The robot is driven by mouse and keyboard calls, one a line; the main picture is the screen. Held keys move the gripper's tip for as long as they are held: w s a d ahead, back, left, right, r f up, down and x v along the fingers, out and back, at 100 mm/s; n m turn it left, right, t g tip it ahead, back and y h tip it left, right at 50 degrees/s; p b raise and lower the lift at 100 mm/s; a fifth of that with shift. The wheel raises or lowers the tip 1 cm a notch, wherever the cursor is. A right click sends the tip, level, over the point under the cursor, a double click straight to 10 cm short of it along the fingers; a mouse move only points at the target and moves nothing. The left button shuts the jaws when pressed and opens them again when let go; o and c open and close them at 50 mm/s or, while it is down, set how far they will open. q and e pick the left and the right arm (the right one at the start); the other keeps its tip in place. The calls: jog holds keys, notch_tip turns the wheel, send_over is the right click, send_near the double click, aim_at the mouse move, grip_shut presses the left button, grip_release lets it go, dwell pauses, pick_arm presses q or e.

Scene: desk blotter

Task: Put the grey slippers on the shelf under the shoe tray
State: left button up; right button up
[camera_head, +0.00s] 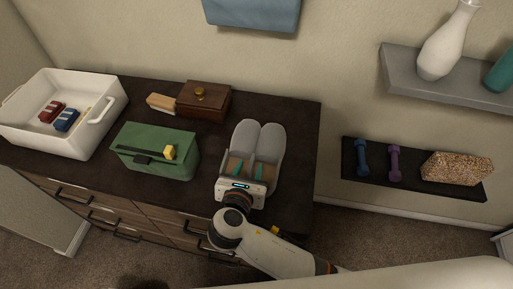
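The pair of grey slippers (270,139) lies side by side near the right end of the dark dresser top, rounded ends toward the wall. My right gripper (248,169) is at their near end, with its two fingers apart over the slippers. I cannot tell whether the fingers press on them, and its body hides the slippers' near edge. On the right wall, a grey shelf (400,82) hangs above a low black board (352,171). I cannot tell which of these, if any, is the shoe tray or the shelf under it. My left gripper is not in view.
The black board holds a blue dumbbell (362,157), a purple dumbbell (394,162) and a speckled pouch (456,168). A white vase (447,47) stands on the grey shelf.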

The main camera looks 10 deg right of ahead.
grip_shut()
jog(key=shift+r, duration=0.1)
